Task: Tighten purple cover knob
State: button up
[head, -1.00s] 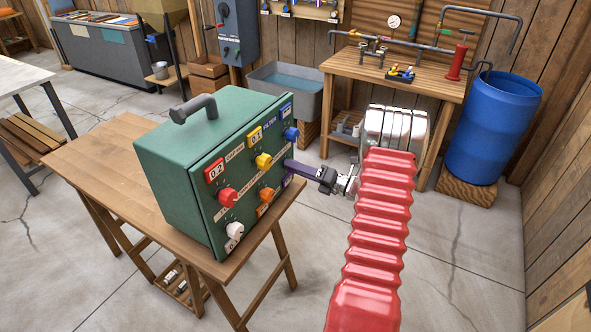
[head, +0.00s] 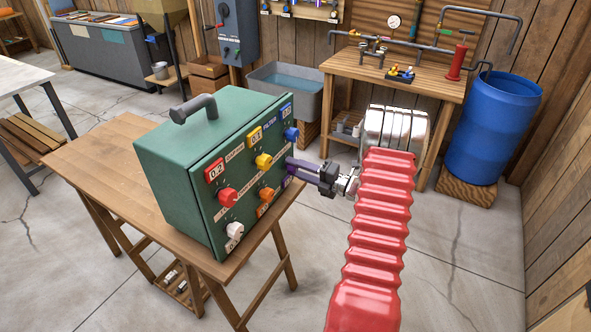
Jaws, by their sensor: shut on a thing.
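The green box (head: 180,165) stands on a wooden trestle table, with a panel of coloured knobs facing right. Knobs in red (head: 228,196), yellow (head: 264,160), blue (head: 291,133), orange (head: 267,194) and white (head: 235,230) show on it. A small purple part (head: 288,181) shows at the panel's lower right, just under my gripper. My gripper (head: 293,168) reaches in from the right, with its tips at the panel by that purple part. It is shut on what appears to be the purple knob, which the fingers mostly hide.
The trestle table (head: 110,165) has bare wood left of the box. A workbench (head: 395,72) with pipes and a blue barrel (head: 495,125) stand behind on the right. A grey basin (head: 285,92) stands behind the box. The floor right of the table is open.

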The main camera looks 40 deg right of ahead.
jog(key=shift+d+f, duration=0.1)
jog(key=shift+f, duration=0.1)
jog(key=o, duration=1.1)
jog(key=shift+r, duration=0.1)
jog(key=v, duration=1.3)
jog(key=shift+s, duration=0.4)
